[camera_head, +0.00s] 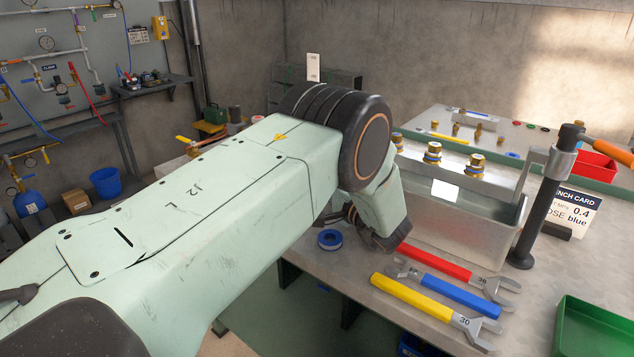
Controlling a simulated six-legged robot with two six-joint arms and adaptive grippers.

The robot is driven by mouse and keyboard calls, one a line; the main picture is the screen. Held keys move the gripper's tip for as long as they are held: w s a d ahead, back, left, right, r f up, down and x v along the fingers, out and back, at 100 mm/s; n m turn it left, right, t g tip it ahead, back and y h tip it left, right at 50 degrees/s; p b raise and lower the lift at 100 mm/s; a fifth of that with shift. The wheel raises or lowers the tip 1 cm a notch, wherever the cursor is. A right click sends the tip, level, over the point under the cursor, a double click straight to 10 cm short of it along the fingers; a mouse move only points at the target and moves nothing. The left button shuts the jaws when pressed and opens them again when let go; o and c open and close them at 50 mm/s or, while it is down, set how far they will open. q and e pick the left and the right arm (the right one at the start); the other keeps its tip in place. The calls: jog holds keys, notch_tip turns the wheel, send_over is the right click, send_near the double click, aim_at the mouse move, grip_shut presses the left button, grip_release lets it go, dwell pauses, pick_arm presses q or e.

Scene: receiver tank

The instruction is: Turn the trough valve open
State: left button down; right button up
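A grey metal trough (455,232) stands on the workbench right of centre. I cannot tell whether this handle is the trough valve. My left arm crosses from the lower left and bends down beside the trough's left end. My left gripper (350,213) is mostly hidden behind the arm. Only dark parts of it show, so its opening and any contact are unclear. My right gripper is not in view.
Red (440,264), blue (458,294) and yellow (412,297) wrenches lie in front of the trough. A blue tape roll (330,239) lies near my wrist. A green tray (594,335) is at the lower right. A card (570,212) stands behind the post.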

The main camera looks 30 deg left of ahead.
pick_arm(q)
jog(key=shift+r, duration=0.1)
jog(key=c, duration=1.5)
grip_release()
jog(key=shift+s+a, duration=0.1)
jog(key=shift+d, duration=0.2)
jog(key=v, duration=1.1)
jog(key=shift+s+d, duration=0.1)
jog(key=shift+d, duration=0.3)
